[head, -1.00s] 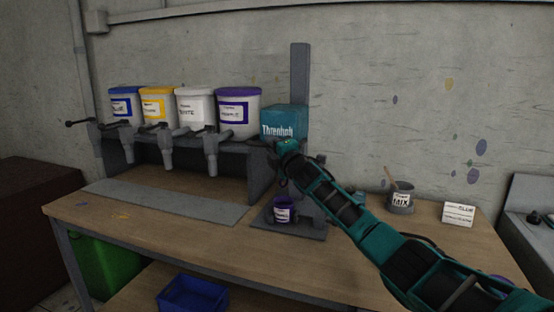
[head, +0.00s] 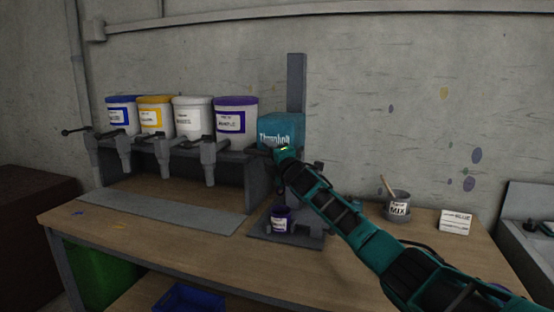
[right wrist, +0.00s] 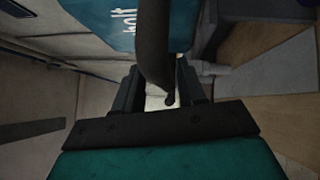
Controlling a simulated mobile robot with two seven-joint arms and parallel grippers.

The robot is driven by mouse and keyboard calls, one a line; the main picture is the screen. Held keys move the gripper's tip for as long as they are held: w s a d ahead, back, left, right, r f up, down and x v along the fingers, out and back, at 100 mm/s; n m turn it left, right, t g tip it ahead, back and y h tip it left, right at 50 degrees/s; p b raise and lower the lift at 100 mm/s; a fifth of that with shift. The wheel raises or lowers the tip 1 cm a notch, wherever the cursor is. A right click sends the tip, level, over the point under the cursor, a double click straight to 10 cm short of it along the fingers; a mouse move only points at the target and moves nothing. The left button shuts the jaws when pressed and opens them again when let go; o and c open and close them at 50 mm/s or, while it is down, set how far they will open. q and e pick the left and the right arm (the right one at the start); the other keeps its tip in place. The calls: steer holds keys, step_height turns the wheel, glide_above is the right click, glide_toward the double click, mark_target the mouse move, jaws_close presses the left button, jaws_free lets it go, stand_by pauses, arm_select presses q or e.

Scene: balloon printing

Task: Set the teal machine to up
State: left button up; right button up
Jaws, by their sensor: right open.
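The teal machine (head: 277,131) is a box with white lettering on a grey upright post at the back of the bench. It also fills the top of the right wrist view (right wrist: 108,20). My right gripper (right wrist: 160,88) is open, close to the machine's front. A dark, rounded bar (right wrist: 152,45) shows between its two fingers; I cannot tell whether they touch it. In the head view my right arm hides part of the machine's lower front. A small purple-labelled pot (head: 279,219) stands on the machine's base plate. My left gripper is not in view.
Blue, yellow, white and purple buckets (head: 236,122) stand on a grey rack with taps, left of the machine. A grey mix pot (head: 398,205) with a stick and a white label card (head: 455,222) stand on the right. The front of the wooden bench (head: 165,246) is clear.

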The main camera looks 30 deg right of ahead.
steer(key=s+f+b, duration=0.1)
steer(key=s, duration=1.1)
steer(key=shift+s+a+f, duration=0.3)
steer(key=shift+a+f, duration=0.05)
steer(key=shift+a, duration=0.05)
steer(key=s+a+f+m+g+y, duration=0.15)
steer(key=s+a+f, duration=0.25)
steer(key=f, duration=0.5)
steer(key=s+a+f+m+g+y, duration=0.1)
steer(key=s+a+f+m+g, duration=0.25)
steer(key=f, duration=0.55)
steer(key=s+a+f+m+y, duration=0.1)
steer(key=s+a+f+m, duration=0.1)
steer(key=s+a+f, duration=0.5)
steer(key=s+a+f+m+g, duration=0.2)
steer(key=s+a+f+m, duration=0.1)
steer(key=s+f, duration=0.4)
steer(key=s+a+f+m+g, duration=0.1)
steer(key=s+a+f+m, duration=0.3)
steer(key=s+f+m, duration=0.2)
steer(key=s+f, duration=0.2)
steer(key=s, duration=0.2)
steer(key=shift+g, duration=0.4)
steer(key=shift+a, duration=0.1)
